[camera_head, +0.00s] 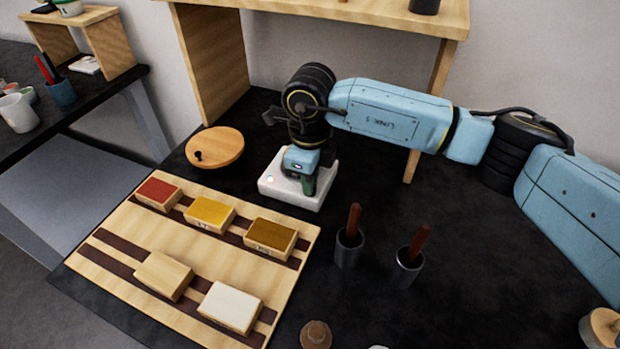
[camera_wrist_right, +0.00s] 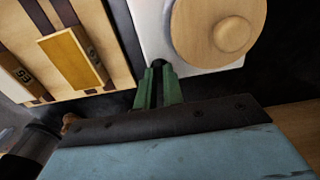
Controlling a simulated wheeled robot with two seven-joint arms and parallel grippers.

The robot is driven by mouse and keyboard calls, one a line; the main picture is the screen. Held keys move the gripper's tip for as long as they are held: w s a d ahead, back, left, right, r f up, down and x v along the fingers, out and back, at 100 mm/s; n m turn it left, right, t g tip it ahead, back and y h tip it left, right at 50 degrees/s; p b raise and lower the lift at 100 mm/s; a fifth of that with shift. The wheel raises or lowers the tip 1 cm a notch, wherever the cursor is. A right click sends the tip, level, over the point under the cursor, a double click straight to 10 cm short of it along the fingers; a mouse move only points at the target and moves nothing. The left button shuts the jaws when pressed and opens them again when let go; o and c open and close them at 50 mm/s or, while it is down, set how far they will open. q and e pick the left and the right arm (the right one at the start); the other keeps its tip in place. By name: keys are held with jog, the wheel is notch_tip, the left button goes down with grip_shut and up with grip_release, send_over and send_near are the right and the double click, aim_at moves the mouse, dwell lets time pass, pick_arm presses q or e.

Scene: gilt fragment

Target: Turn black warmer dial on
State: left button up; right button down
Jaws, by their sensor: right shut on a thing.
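The warmer is a small white block (camera_head: 281,190) near the back middle of the black table, partly hidden behind my right arm. In the right wrist view its white top (camera_wrist_right: 150,32) shows, with a round wooden lid-like piece (camera_wrist_right: 200,18) over it. My right gripper (camera_head: 308,188) points down at the warmer's front side. Its green fingers (camera_wrist_right: 160,75) are shut on a small dark piece at the warmer's edge, which looks like the black dial (camera_wrist_right: 159,63). The dial is mostly hidden by the fingers, so its setting cannot be read. My left gripper is not in view.
A wooden board (camera_head: 205,262) with several coloured blocks lies left of the warmer. A round wooden disc (camera_head: 222,143) sits behind the board. Two dark cups (camera_head: 348,251) (camera_head: 408,271) with brown sticks stand in front. A wooden shelf (camera_head: 330,15) spans the back.

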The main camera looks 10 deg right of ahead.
dwell(0.3)
jog(key=c, duration=1.5)
grip_release()
notch_tip(320, 180, up, 14)
jog(key=shift+f+p, duration=0.25)
jog(key=shift+p, duration=0.05)
jog(key=shift+f, duration=0.1)
